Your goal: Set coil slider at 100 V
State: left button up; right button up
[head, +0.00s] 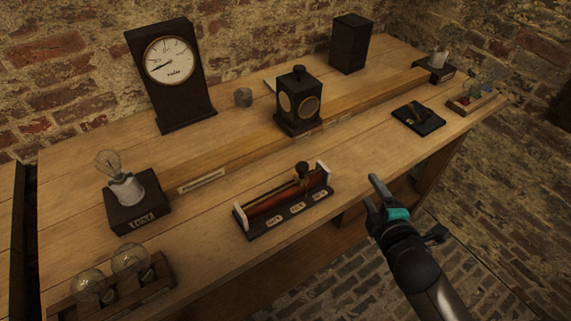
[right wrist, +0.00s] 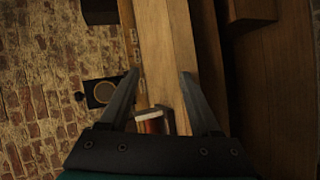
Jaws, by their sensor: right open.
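The coil (head: 268,205) is a reddish-brown cylinder between white end plates on a dark base near the table's front edge. Its slider (head: 302,172), a dark block with a round knob, sits toward the coil's right end. Several pale labels (head: 297,208) line the base's front; their print is too small to read. My right gripper (head: 373,193) is open and empty, to the right of the coil and apart from it. In the right wrist view the coil's white and red end (right wrist: 152,122) shows between the open fingers (right wrist: 159,78). My left gripper is out of view.
A dial meter (head: 169,62) stands at the back left. A lamp on a dark box (head: 139,207) and bulbs in a rack (head: 112,283) are on the left. A dark lantern-like box (head: 298,107) stands behind the coil. A black pad (head: 418,117) lies to the right.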

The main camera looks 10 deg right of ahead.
notch_tip(320, 180, up, 6)
jog(key=w+a+n+t+y, duration=0.15)
jog(key=n+t+y, duration=0.25)
jog(key=n, duration=0.7)
jog(key=n+g+y, duration=0.4)
jog(key=n+y, duration=0.6)
jog(key=n, duration=0.8)
send_near(302, 174)
jog(key=x, duration=1.3)
jog(key=shift+w+d+r, duration=0.15)
jog(key=shift+w+r, duration=0.15)
jog(key=shift+w, duration=0.35)
grip_shut()
